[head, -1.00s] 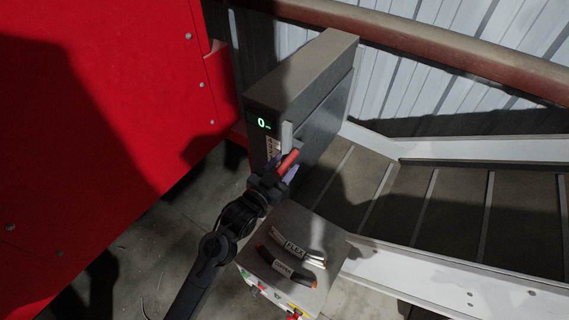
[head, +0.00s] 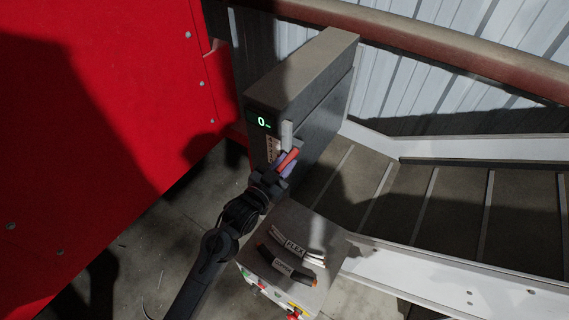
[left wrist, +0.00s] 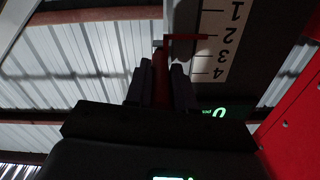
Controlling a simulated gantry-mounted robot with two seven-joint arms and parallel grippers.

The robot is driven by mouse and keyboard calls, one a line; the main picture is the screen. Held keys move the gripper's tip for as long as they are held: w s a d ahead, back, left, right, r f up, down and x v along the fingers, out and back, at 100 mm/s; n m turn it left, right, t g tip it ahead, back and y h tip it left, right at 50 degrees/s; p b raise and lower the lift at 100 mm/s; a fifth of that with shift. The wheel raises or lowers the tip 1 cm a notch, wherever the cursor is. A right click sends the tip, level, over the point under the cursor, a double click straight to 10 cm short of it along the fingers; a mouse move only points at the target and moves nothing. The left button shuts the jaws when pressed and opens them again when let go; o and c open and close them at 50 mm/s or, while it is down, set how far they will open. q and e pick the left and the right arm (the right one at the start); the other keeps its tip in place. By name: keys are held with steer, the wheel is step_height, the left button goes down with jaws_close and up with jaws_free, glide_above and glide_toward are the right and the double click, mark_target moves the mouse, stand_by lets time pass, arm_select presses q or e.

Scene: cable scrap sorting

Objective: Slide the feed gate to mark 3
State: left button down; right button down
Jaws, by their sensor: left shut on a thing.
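The feed gate's red handle (head: 288,160) sticks out at the front of the tall grey cabinet (head: 320,110). My left gripper (head: 281,168) is shut on this handle. In the left wrist view the two dark fingers (left wrist: 162,85) stand on either side of the red handle (left wrist: 161,68). A thin red pointer (left wrist: 186,37) reaches from it to the white scale (left wrist: 222,45), about level with the 2. The scale shows 1 to 4, with 3 and 4 below the pointer in that view. My right gripper is out of view.
A green display (head: 263,122) on the cabinet reads 0. Below the gripper stands a grey box (head: 320,235) with cable samples, one labelled FLEX. A ribbed conveyor (head: 445,210) runs off to the right. A large red panel (head: 90,100) stands at the left.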

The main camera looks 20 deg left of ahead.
arm_select(q)
steer(key=shift+r+p, duration=1.3)
steer(key=shift+r, duration=0.3)
steer(key=shift+f, duration=0.1)
steer(key=c, duration=1)
jaws_free()
steer(key=shift+o, duration=0.2)
steer(key=shift+f, duration=0.15)
steer(key=shift+s+f, duration=0.1)
steer(key=shift+s, duration=0.1)
steer(key=b+v, duration=0.2)
steer(key=v, duration=0.8)
steer(key=shift+s, duration=0.15)
